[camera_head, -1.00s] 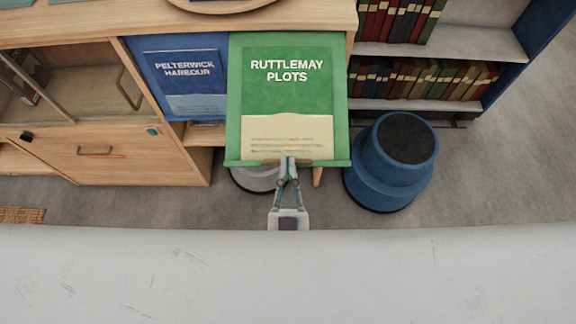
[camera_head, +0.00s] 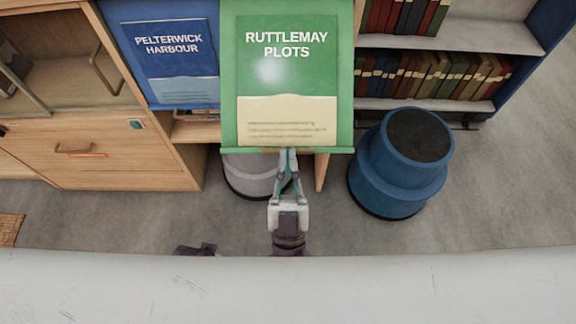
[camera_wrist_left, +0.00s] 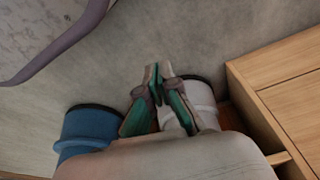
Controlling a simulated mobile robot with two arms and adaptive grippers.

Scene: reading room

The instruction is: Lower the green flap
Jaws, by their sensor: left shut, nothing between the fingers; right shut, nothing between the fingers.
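The green flap (camera_head: 229,100), labelled RUTTLEMAY PLOTS, is in the upper middle of the head view. It slopes down towards me, with a ledge along its lower edge. My right gripper (camera_head: 287,152) is shut with nothing between its fingers. Its tips are at the middle of that ledge and appear to touch it; the exact contact is hidden. My left gripper (camera_wrist_left: 158,72) shows in the left wrist view, shut and empty, over the floor. The flap is not recognisable in that view.
A grey stool (camera_head: 247,180) is below the flap. A blue stool (camera_head: 385,178) and bookshelves (camera_head: 446,38) are at right. Floor at far right is clear.

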